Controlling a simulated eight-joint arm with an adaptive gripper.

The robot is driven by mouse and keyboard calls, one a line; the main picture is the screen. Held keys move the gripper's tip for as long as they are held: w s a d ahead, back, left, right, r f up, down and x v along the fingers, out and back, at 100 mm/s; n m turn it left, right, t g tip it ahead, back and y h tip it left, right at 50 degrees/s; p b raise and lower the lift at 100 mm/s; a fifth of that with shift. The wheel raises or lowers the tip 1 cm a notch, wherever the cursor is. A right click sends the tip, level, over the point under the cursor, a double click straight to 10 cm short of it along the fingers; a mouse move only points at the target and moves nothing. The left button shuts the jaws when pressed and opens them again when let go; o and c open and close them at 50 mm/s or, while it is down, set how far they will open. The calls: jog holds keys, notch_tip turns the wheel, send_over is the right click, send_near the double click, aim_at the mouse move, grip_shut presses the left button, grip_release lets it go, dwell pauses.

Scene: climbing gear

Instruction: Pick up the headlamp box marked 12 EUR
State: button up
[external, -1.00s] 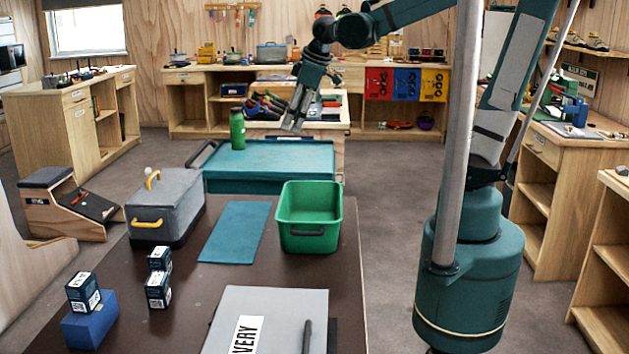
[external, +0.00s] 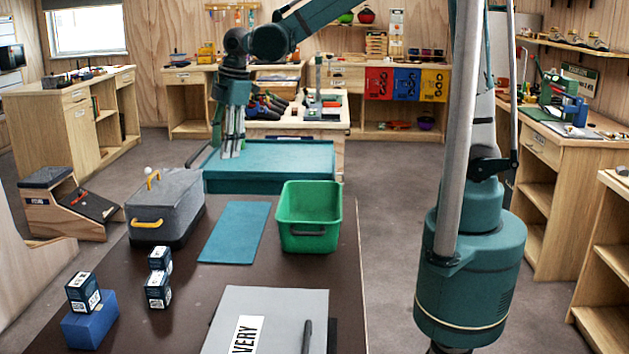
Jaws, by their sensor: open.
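Three small dark boxes with white labels stand at the front left of the brown table. One box (external: 83,292) sits on a blue block (external: 90,322). The label print is too small to read, so I cannot tell which is marked 12 EUR. My gripper (external: 231,152) points down, open and empty, above the teal tray at the back, well behind and apart from the boxes.
A grey case (external: 165,208) with yellow handles stands between my gripper and the boxes. A teal mat (external: 234,232) and a green bin (external: 308,240) lie to its right. A grey binder (external: 270,308) with a black pen is in front. The teal tray (external: 285,172) is behind.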

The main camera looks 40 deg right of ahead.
jog(key=s+a+f+n+g+p, duration=0.1)
jog(key=s+a+f+n, duration=0.15)
jog(key=a, duration=0.55)
jog(key=s+a+f+n+p, duration=0.1)
jog(key=a+f+n, duration=0.25)
jog(key=a, duration=0.35)
jog(key=n+g+h, duration=0.1)
jog(key=n, duration=0.3)
send_over(158, 251)
jog(key=f, duration=0.4)
jog(key=f+p, duration=0.1)
jog(key=f, duration=0.3)
jog(key=shift+s+f, duration=0.2)
jog(key=shift+f, duration=0.05)
jog(key=shift+f, duration=1.3)
jog(key=shift+f+b, duration=0.45)
jog(key=shift+f, duration=2.15)
jog(key=c, duration=1)
